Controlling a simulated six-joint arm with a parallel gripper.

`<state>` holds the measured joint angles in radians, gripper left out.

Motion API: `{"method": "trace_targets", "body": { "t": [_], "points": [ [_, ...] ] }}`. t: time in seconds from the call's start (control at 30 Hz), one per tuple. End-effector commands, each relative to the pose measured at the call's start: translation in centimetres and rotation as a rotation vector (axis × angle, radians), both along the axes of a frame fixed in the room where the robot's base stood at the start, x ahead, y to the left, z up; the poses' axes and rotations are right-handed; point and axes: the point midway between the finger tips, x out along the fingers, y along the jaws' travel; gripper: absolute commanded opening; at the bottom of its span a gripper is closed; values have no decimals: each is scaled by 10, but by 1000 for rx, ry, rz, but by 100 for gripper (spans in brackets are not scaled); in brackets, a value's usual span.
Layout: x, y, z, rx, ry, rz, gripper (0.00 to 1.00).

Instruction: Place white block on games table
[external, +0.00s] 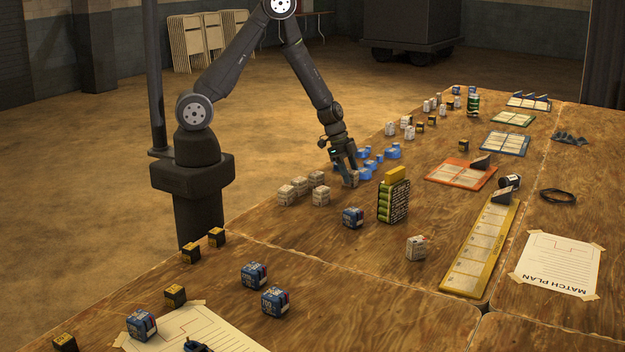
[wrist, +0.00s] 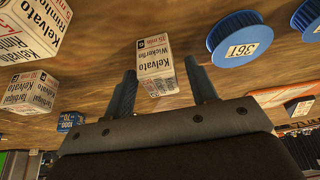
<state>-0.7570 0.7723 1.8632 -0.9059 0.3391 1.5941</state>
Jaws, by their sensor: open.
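My gripper (external: 345,168) reaches down over the wooden table (external: 330,240), its fingers open. In the wrist view, my gripper (wrist: 161,78) has its two fingers on either side of a small white block (wrist: 157,58) printed "Kelvato", with a gap on each side. That white block (external: 352,180) shows in the external view at the fingertips, partly hidden by them. Several similar white blocks (external: 302,190) stand to its left, and a lone white block (external: 416,248) stands nearer the camera.
Blue spools (external: 385,153) lie close behind and right of my gripper. A dark blue box (external: 352,217) and a battery pack (external: 393,201) stand in front. A yellow tray (external: 482,248), an orange tray (external: 460,173) and a match plan sheet (external: 556,262) lie to the right.

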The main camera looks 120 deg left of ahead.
Motion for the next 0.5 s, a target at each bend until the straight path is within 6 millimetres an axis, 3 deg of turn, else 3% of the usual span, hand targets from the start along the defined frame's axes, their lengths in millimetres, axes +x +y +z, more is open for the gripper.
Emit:
{"method": "trace_targets", "body": {
  "t": [0.5],
  "points": [
    [-31,0,77,2,-3,0,52]
  ]
}}
